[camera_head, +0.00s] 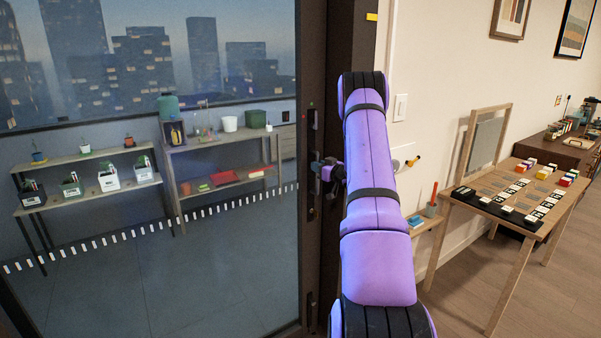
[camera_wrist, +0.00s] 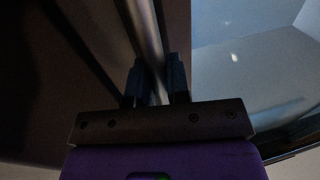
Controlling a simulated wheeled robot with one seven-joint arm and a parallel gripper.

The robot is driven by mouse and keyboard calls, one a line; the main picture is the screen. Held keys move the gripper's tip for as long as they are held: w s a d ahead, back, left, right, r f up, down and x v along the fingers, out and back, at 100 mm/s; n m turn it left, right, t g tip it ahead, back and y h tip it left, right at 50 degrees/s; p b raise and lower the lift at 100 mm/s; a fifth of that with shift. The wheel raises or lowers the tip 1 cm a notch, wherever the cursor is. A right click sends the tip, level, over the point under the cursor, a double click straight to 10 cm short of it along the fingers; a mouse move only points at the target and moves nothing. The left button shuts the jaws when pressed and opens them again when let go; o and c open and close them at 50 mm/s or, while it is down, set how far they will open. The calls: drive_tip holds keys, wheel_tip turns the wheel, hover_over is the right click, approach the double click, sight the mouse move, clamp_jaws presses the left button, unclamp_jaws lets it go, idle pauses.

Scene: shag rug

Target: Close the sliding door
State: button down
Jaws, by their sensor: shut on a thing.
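The sliding door (camera_head: 312,235) is a large glass panel with a dark frame, filling the left side of the head view. Its dark vertical stile stands beside a dark post (camera_head: 350,40); my purple arm hides part of the boundary, so I cannot tell whether a gap is left. My gripper (camera_head: 323,169) is at the stile, at about mid-height. In the wrist view my gripper (camera_wrist: 155,88) has its two dark fingers on either side of a metal bar handle (camera_wrist: 147,38), shut on it. The stile also shows a small latch plate (camera_head: 313,118).
Behind the glass are shelves (camera_head: 90,160) with plants and boxes. On the right, a wooden table (camera_head: 484,212) holds blocks and tiles, and a small shelf (camera_head: 424,226) sits by the wall. A light switch (camera_head: 400,107) is right of the post. Some wood floor is clear at lower right.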

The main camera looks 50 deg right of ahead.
drive_tip(key=d, duration=0.1)
drive_tip(key=s+d, duration=0.1)
drive_tip(key=d, duration=0.1)
drive_tip(key=shift+d, duration=0.3)
drive_tip(key=shift+s+d+r, duration=0.1)
drive_tip(key=c, duration=1.1)
unclamp_jaws()
drive_tip(key=shift+d, duration=0.15)
drive_tip(key=s, duration=1)
drive_tip(key=shift+s+a, duration=0.35)
drive_tip(key=shift+a, duration=0.1)
